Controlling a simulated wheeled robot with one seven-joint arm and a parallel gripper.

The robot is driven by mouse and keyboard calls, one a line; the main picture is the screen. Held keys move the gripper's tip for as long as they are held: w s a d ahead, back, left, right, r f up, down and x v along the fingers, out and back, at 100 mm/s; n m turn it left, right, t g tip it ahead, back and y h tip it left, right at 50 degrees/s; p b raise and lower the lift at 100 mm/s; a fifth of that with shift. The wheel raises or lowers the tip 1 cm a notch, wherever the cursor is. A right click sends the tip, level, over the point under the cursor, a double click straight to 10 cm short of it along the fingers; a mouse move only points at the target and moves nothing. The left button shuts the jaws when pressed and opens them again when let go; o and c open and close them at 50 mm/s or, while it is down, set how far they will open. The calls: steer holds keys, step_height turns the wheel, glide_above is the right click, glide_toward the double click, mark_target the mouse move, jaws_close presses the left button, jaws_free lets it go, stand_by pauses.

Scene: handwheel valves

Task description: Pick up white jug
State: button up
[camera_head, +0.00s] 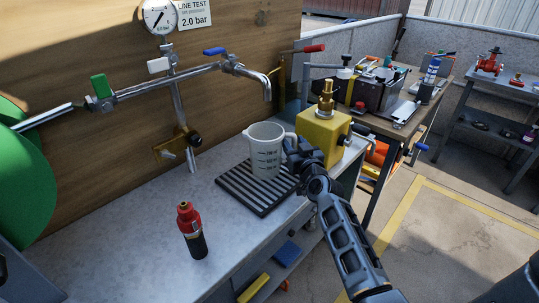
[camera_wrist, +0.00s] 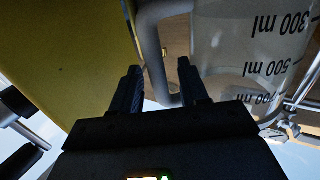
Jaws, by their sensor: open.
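The white jug (camera_head: 265,152) stands upright on a black ribbed mat (camera_head: 240,190) on the bench, with its handle toward the right. Its measuring marks show on its side. My gripper (camera_head: 296,148) is at the jug's right side, by the handle. In the wrist view, my gripper (camera_wrist: 160,85) is open, and the white handle (camera_wrist: 152,50) runs between or just beyond its two fingers. The jug body (camera_wrist: 240,50) fills the upper right of that view. I cannot tell whether a finger touches the handle.
A yellow block with a brass fitting (camera_head: 322,135) stands close to the right of my gripper. A red and black bottle (camera_head: 192,232) stands at the front of the bench. A bent metal spout (camera_head: 266,85) hangs above the jug. The bench's left front (camera_head: 110,245) is clear.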

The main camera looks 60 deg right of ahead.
steer(key=shift+w+d, duration=0.1)
steer(key=shift+d, duration=0.05)
jaws_close()
stand_by(0.4)
